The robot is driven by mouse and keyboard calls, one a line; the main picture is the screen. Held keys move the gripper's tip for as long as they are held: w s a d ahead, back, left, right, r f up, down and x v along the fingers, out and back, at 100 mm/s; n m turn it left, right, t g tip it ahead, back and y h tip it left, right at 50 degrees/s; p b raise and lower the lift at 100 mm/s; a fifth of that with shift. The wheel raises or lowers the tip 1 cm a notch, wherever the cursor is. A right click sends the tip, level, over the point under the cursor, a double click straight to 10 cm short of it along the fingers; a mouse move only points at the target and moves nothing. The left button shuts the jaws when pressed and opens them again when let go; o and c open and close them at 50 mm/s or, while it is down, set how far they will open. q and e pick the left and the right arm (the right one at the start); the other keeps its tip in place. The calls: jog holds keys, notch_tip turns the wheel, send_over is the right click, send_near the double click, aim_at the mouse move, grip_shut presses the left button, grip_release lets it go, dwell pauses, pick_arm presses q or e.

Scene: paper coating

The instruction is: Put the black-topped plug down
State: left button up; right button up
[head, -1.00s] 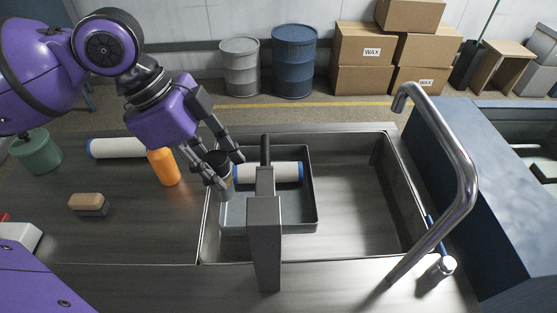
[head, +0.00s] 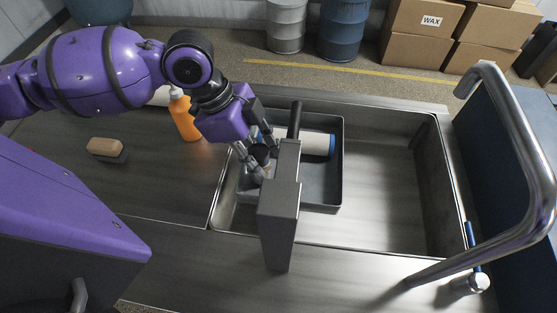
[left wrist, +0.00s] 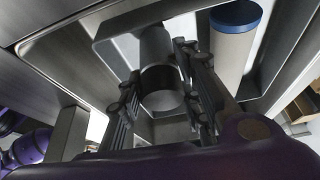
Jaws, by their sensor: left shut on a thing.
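My left gripper (head: 258,163) is shut on the black-topped plug (head: 264,156) over the left part of the grey tray (head: 338,185). The plug is small and partly hidden by the fingers in the head view. In the left wrist view the plug (left wrist: 160,85) shows as a grey cylinder with a dark band, between the two fingers of the left gripper (left wrist: 160,100). I cannot tell whether its lower end touches the tray floor. My right gripper is not in view.
A white roller with a blue end (head: 318,143) lies in the tray, right of the gripper. A grey post (head: 280,215) stands close in front. The sink basin (head: 390,180) is clear right of the tray. An orange bottle (head: 184,117) and a brush (head: 107,149) are left.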

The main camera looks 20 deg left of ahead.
pick_arm(q)
jog(key=shift+w+d+r, duration=0.1)
jog(key=shift+d+r, duration=0.1)
jog(key=shift+d, duration=0.2)
jog(key=d, duration=0.2)
jog(key=shift+w+d, duration=0.3)
jog(key=shift+d, duration=0.05)
jog(key=shift+d+f, duration=0.2)
jog(key=shift+d, duration=0.05)
jog(key=shift+f, duration=0.4)
jog(key=shift+a, duration=0.1)
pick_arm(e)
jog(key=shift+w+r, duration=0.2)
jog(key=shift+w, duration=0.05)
pick_arm(q)
jog(key=shift+f, duration=0.1)
jog(key=o, duration=1.3)
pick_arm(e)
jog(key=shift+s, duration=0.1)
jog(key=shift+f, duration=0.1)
